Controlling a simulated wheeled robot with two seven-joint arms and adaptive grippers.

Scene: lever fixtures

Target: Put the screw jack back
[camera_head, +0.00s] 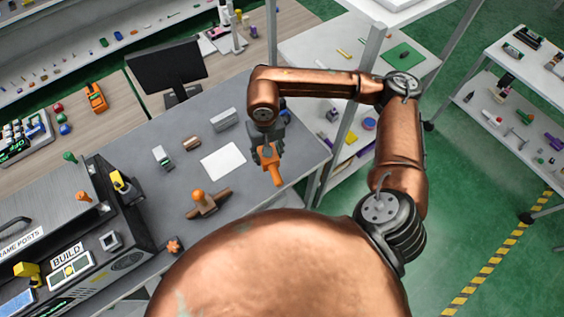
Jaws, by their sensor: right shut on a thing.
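My right gripper (268,141) hangs over the right part of the grey workbench (230,130) and points down. It is shut on an orange thing (274,172), which I take to be the screw jack. The thing hangs down below the fingers near the bench's right front edge. The fingers partly hide its upper end. I cannot tell for sure whether its lower end is clear of the bench. My left gripper is not in view.
A white sheet (223,162) lies left of the gripper. A brown piece with an orange knob (206,203) stands nearer. A grey block (224,119), a small brown block (191,143) and a monitor (167,68) are behind. Black BUILD equipment (125,262) stands left.

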